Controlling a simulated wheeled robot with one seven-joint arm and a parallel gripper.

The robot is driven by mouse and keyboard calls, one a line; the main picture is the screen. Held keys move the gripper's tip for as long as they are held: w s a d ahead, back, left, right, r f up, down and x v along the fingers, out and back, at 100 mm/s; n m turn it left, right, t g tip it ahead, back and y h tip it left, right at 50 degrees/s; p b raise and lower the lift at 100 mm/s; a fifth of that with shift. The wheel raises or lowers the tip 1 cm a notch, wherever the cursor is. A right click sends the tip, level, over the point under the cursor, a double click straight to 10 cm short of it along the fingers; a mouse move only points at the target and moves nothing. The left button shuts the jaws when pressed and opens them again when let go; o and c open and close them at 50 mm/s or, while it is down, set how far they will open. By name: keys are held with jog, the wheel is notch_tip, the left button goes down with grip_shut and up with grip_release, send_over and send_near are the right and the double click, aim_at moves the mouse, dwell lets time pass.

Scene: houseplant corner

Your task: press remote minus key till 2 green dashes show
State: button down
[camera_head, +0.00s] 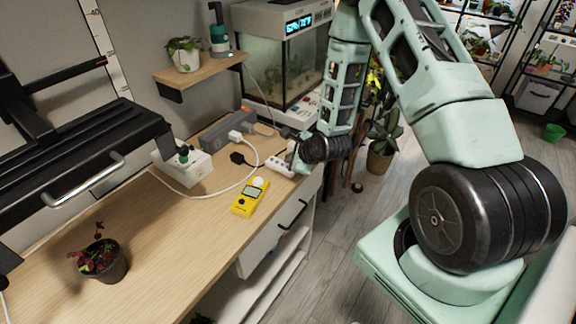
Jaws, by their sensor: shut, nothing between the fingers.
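A small white handset with dark spots, which looks like the remote (280,166), lies on the wooden bench near its right edge. Its keys are too small to read, so I cannot tell which is the minus key. My gripper (294,160) is low over the bench at the remote's right end, shut and empty. The arm partly hides the fingertips, and I cannot tell whether they touch the remote. A lit cyan display (299,22) is on the hood of the fish tank (285,70). I cannot make out any green dashes.
A yellow meter (250,198) lies in front of the remote. A white cable, a black plug (241,158) and a white box (184,168) are to its left. A potted plant (103,262) stands at the front left.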

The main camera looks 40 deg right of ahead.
jog(key=shift+r+p, duration=1.95)
jog(key=shift+r, duration=0.6)
